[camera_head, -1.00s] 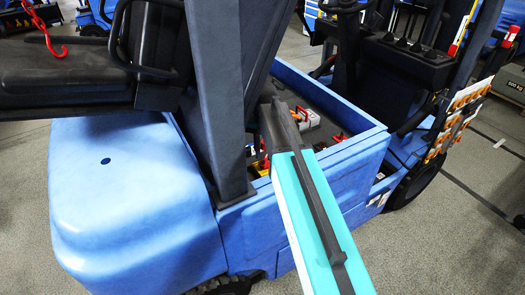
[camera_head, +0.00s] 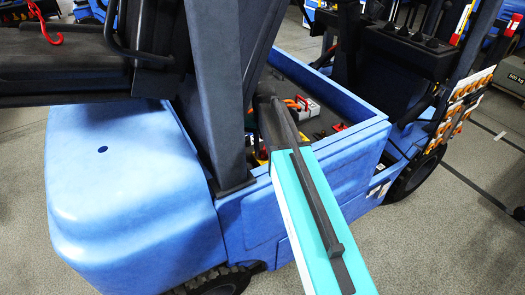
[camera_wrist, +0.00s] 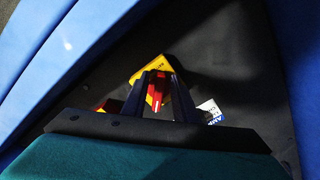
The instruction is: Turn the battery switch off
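The battery switch shows in the wrist view as a red handle (camera_wrist: 157,88) on a yellow plate (camera_wrist: 148,67). My gripper (camera_wrist: 161,74) is over the switch, one dark finger on each side of the red handle. The fingers stand apart; I cannot tell whether they touch the handle. In the head view my gripper's end reaches down into the blue truck's open compartment, and its fingertips are hidden.
The compartment's blue side wall (camera_head: 350,135) and a thick dark post (camera_head: 222,100) stand close to my arm. A grey-white part with orange cables (camera_head: 307,108) and a red part (camera_head: 338,127) lie inside. A white-and-blue label (camera_wrist: 211,110) is right of the switch.

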